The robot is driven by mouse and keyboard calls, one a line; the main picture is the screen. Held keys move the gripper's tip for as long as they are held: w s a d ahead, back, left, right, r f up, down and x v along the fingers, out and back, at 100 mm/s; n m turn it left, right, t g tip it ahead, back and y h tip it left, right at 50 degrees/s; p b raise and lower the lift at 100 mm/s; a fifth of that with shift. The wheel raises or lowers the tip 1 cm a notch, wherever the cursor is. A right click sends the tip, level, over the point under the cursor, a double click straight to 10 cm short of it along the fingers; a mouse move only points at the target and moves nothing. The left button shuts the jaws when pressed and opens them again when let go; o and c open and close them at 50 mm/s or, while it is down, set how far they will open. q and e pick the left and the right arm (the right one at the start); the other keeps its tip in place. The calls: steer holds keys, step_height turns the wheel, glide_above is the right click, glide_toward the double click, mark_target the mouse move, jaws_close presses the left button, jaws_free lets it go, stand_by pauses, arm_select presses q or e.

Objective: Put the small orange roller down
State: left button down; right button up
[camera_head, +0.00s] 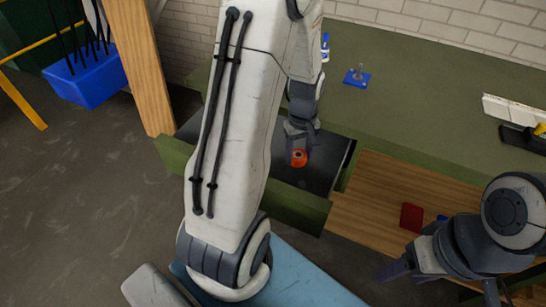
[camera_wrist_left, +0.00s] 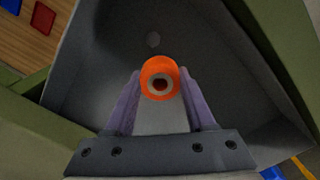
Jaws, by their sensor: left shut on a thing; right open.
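The small orange roller (camera_head: 298,158) is a short orange cylinder with a pale ring and dark centre on its end. It also shows in the left wrist view (camera_wrist_left: 160,78), between the two purple fingers. My left gripper (camera_head: 299,150) is shut on it and holds it over an open drawer with a dark grey inside and green walls (camera_head: 300,207). In the left wrist view the drawer floor lies beyond the roller; the gap between them is hard to judge. My right gripper (camera_head: 440,285) is open at the lower right, partly cut off, away from the drawer.
A green worktop (camera_head: 430,100) holds a blue item (camera_head: 357,77), a bottle (camera_head: 325,47) and white blocks (camera_head: 510,108). A red block (camera_head: 411,217) lies on the wooden surface right of the drawer.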

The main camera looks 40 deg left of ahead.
arm_select(q)
steer(key=a+f, duration=0.1)
steer(key=a, duration=0.1)
steer(key=s+a+f, duration=0.1)
steer(key=a+f, duration=0.1)
steer(key=a, duration=0.1)
steer(key=s+a+f, duration=0.1)
steer(key=a+f, duration=0.1)
steer(key=a, duration=0.1)
steer(key=shift+s+f, duration=0.1)
steer(key=shift+f, duration=1.9)
steer(key=shift+f, duration=0.15)
steer(key=shift+c, duration=1.2)
jaws_free()
